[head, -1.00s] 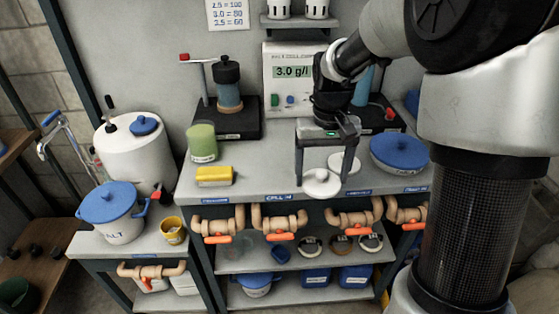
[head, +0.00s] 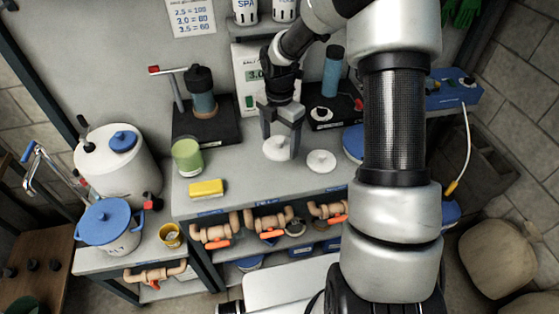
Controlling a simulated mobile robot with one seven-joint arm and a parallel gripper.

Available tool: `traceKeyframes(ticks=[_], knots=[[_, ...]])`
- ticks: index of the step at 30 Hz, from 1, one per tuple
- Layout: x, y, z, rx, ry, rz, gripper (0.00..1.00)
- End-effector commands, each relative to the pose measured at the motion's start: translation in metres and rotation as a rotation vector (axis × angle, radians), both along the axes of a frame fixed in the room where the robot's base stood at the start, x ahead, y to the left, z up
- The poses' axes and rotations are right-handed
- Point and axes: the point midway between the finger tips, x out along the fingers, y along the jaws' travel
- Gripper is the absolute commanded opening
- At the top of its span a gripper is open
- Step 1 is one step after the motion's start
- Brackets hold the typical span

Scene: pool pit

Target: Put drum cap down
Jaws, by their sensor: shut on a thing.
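My gripper (head: 280,146) is over the grey counter (head: 240,185), its two fingers pointing down. It is shut on a round white cap (head: 276,150), which lies flat between the fingertips. I cannot tell whether the cap touches the counter or hangs just above it. A second white disc with a small knob (head: 321,160) lies on the counter just right of the gripper, apart from it. The white drum (head: 105,168) stands at the left with a blue cap (head: 123,141) on top.
A green cup (head: 187,157) and yellow sponge (head: 207,188) stand left of the gripper. Black stands (head: 205,126) and a display unit (head: 250,100) are behind. Pipes with orange valves (head: 216,243) run below the front edge. My arm hides the counter's right part.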

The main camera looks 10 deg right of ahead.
Motion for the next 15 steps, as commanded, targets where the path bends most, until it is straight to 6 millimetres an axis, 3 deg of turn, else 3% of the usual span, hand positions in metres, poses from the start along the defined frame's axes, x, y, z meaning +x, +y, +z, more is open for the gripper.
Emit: traceKeyframes(ticks=[6,15], knots=[[-0.001,0.001,-0.042,0.000,0.005,0.010,0.54],[-0.001,0.001,-0.070,0.001,0.004,0.008,0.54]])
